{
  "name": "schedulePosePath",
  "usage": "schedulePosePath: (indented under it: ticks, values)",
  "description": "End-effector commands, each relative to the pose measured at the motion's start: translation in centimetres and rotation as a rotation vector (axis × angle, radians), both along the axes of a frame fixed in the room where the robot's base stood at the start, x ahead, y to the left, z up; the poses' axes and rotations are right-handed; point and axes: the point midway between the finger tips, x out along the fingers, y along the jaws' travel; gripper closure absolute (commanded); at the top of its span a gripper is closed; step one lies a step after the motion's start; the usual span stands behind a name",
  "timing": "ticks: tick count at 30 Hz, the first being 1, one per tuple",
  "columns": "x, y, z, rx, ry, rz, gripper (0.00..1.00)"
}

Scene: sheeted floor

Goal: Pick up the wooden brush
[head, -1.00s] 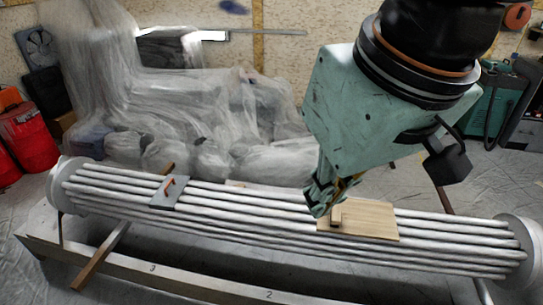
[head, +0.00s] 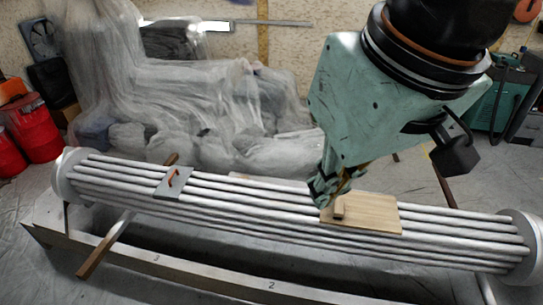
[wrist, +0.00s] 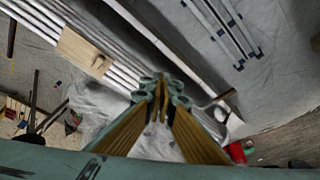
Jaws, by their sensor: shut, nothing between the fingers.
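The wooden brush seems to be the flat, light wooden board (head: 372,216) with a small upright wooden block (head: 338,208) as its handle. It lies on the bundle of grey tubes, right of the middle. It also shows at the upper left of the wrist view (wrist: 78,46). My gripper (head: 319,199) is shut and empty, at the board's left end beside the block in the head view. In the wrist view, its closed fingertips (wrist: 160,84) stand apart from the board, to its lower right. The gap in height is hard to tell.
The tube bundle (head: 240,208) lies across the picture between round end plates. A grey plate with an orange handle (head: 173,184) sits on its left part. A long beam (head: 200,279) runs in front. Plastic-wrapped equipment (head: 200,90) stands behind, and red containers (head: 38,130) at left.

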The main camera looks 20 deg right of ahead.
Motion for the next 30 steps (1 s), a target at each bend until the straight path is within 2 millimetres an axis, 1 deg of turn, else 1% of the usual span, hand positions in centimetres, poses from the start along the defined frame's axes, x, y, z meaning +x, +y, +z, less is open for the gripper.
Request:
schedulePosePath:
  ticks: [4,27,28,30]
  values:
    - [-0.01,-0.01,-0.03,0.0,0.001,0.0,1.0]
    - [-0.01,0.0,-0.05,0.0,0.001,0.0,0.3]
    - [-0.01,0.0,-0.05,0.0,0.001,0.0,0.27]
    - [-0.01,0.0,-0.05,0.0,0.001,0.0,0.27]
